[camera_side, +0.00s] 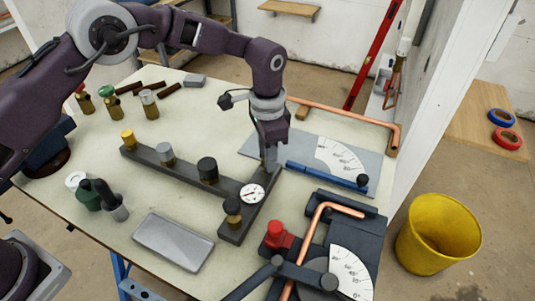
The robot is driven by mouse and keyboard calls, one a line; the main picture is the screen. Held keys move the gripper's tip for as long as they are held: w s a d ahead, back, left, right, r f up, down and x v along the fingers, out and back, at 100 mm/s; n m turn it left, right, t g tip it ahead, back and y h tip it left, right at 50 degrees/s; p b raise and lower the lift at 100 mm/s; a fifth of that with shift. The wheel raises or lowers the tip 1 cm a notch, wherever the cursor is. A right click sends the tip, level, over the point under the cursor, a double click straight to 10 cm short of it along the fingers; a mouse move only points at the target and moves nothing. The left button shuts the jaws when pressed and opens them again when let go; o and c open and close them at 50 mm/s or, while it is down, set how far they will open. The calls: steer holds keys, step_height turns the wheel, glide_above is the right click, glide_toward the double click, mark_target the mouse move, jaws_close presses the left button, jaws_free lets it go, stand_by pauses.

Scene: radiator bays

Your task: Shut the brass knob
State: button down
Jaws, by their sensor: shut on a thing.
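A dark bar (185,171) with a cross piece at its right end lies on the table. A yellow brass-coloured knob (128,138) stands at its left end, followed by a grey knob (165,152) and a black knob (207,168). A dark-topped knob with a brass body (232,210) stands on the cross piece's near end. My gripper (270,163) points down at the cross piece's far end, apart from the yellow knob. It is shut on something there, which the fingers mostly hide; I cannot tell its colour.
A round gauge (252,194) sits on the bar close to my gripper. A plate with a dial and blue handle (325,175) lies to the right. A pipe bender (310,270) with a copper pipe is nearer. Loose valves (149,106) stand back left. A grey tray (173,240) lies in front.

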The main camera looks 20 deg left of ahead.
stand_by(0.3)
steer(key=c, duration=1.1)
jaws_free()
step_height(320, 180, up, 7)
steer(key=shift+r, duration=0.1)
steer(key=s+a+r+n+t, duration=0.2)
steer(key=s+a+r, duration=0.5)
steer(key=r, duration=0.2)
steer(key=s+a+r+n+t, duration=0.1)
steer(key=s+a+r+n, duration=0.2)
steer(key=s+a+r, duration=0.5)
steer(key=s+a+n+t, duration=0.1)
steer(key=s, duration=0.4)
steer(key=s+a+f+n, duration=0.1)
steer(key=s+a, duration=0.1)
steer(key=s, duration=0.4)
steer(key=s+a+f+n+t, duration=0.1)
steer(key=s+a+n, duration=0.1)
steer(key=s, duration=0.4)
steer(key=shift+f+t, duration=0.1)
steer(key=shift+t, duration=0.2)
